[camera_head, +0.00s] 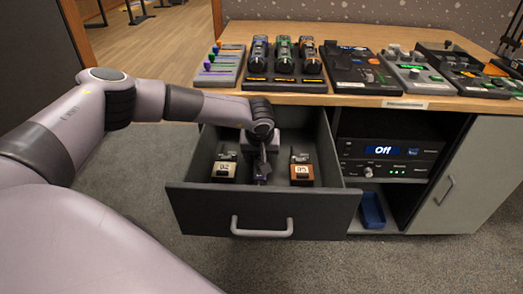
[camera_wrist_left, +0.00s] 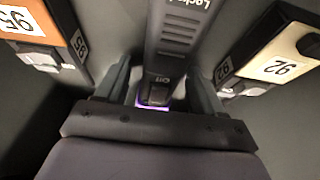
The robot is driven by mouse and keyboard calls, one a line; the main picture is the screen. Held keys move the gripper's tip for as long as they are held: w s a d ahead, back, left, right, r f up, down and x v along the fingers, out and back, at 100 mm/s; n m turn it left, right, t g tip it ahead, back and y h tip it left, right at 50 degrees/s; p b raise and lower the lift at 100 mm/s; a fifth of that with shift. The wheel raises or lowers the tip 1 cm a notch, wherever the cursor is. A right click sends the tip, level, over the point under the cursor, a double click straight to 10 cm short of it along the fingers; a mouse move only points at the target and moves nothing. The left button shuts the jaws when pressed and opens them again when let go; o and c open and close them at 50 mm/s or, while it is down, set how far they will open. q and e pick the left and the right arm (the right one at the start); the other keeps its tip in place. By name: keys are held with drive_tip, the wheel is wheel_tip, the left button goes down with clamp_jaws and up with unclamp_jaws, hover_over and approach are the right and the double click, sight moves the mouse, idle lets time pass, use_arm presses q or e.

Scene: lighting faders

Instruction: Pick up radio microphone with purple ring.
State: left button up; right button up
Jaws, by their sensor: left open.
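A dark radio microphone with a purple ring (camera_head: 262,181) lies in the open drawer (camera_head: 190,207), between two numbered packs, partly hidden by my gripper. In the wrist view the open fingers (camera_wrist_left: 160,85) stand on either side of the microphone with visible gaps. My right gripper is out of view.
A cream pack "92" (camera_head: 224,166) and an orange pack "95" (camera_head: 301,169) flank the microphone. Consoles crowd the wooden top (camera_head: 350,100).

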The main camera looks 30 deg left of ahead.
use_arm(q)
drive_tip(key=shift+r, duration=0.1)
clamp_jaws()
